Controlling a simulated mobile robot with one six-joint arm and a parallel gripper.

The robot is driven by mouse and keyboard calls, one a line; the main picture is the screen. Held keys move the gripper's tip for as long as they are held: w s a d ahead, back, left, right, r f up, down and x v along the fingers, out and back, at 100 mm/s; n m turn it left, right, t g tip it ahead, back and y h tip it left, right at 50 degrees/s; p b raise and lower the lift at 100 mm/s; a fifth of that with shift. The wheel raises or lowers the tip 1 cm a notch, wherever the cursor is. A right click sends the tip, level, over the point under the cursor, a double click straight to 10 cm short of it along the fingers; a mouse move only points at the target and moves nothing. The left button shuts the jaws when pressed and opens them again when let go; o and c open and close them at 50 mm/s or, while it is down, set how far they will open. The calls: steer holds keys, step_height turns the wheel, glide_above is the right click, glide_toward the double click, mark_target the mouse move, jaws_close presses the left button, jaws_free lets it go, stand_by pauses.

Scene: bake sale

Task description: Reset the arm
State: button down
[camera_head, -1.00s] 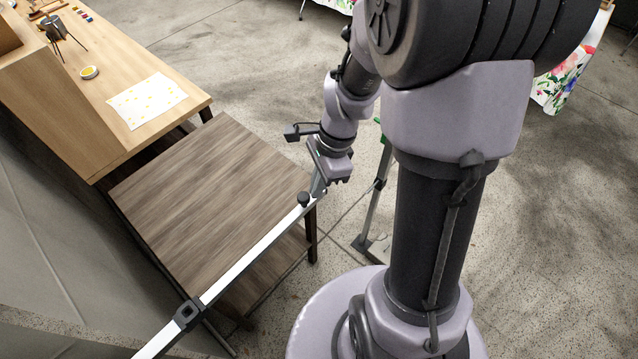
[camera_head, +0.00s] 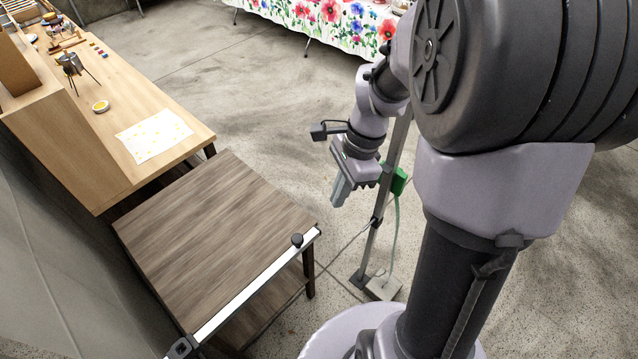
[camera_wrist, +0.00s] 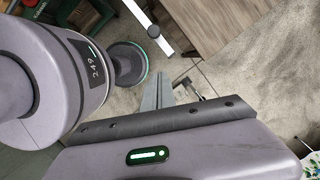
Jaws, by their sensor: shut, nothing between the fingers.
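My gripper (camera_head: 339,190) hangs below my arm to the right of the dark wooden table, in the head view. Its fingers are together with nothing between them. In the wrist view the closed fingers of my gripper (camera_wrist: 158,92) point away over the concrete floor. My gripper is apart from the table.
The dark wooden table (camera_head: 205,235) has a bare top and a white rail (camera_head: 255,284) along its front edge. A light wooden counter (camera_head: 150,120) holds a white sheet (camera_head: 153,136). A metal stand (camera_head: 378,215) rises beside my gripper. A flowered tablecloth (camera_head: 325,20) hangs behind.

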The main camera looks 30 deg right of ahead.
steer(key=s+a+n+t+b, duration=0.5)
steer(key=s+a+n+b, duration=0.5)
steer(key=a+n+b, duration=0.3)
steer(key=shift+s+a+f+n+h+b, duration=0.2)
steer(key=shift+a+f+n+h+b, duration=0.15)
steer(key=shift+n, duration=0.65)
